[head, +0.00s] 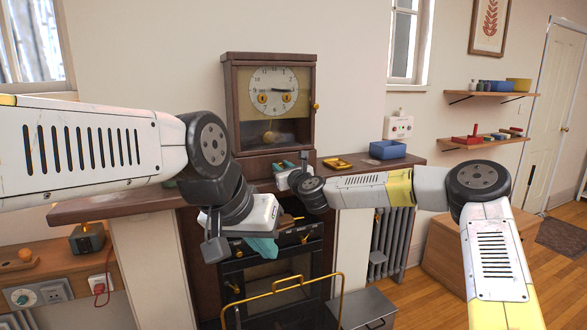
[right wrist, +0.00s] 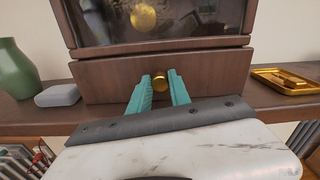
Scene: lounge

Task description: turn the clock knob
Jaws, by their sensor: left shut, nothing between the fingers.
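The wooden clock (head: 272,140) stands on the mantel with a round white dial. A gold knob (right wrist: 160,79) sits on the front of its base, in the right wrist view. In the head view the right gripper (head: 288,176) is at the clock's base and hides the knob. My left gripper (head: 262,246) is shut and empty, lower down in front of the fireplace. Another small knob (head: 316,106) is on the clock's right side.
A gold tray (head: 337,163) and a blue box (head: 388,149) are on the mantel (head: 115,206) right of the clock. A green vase (right wrist: 16,70) and a grey box (right wrist: 57,95) are left of it. A brass-railed fire screen (head: 295,288) stands below.

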